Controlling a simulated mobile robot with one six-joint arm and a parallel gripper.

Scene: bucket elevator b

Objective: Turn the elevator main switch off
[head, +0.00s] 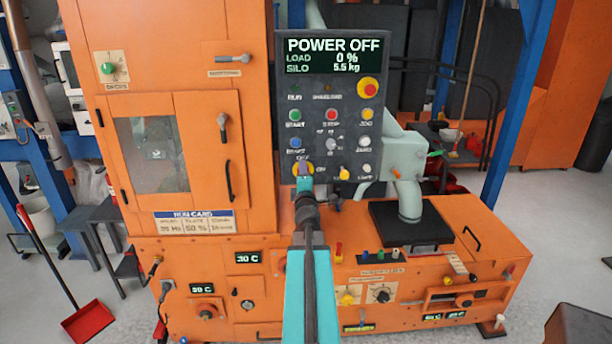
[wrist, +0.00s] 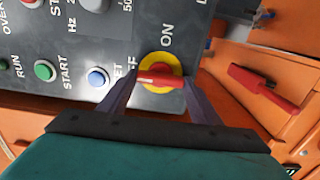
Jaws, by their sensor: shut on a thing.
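The main switch is a red handle (wrist: 161,77) on a round yellow plate (wrist: 157,62), low on the dark control panel (head: 331,72). In the wrist view the handle lies across the picture, in line with the partly hidden OFF label; the ON label stands above the plate, to the side of the handle. My gripper (head: 304,169) is at the switch, its two fingers shut on the handle's ends. It also shows in the wrist view (wrist: 160,82). In the head view the gripper hides most of the switch. The panel's display (head: 335,53) reads POWER OFF.
Several buttons surround the switch, with a blue one (wrist: 97,77) close by. A red and yellow emergency button (head: 368,88) is at the panel's upper right. The orange cabinet (head: 160,90) stands left of the panel. A grey pipe (head: 409,197) is at the right.

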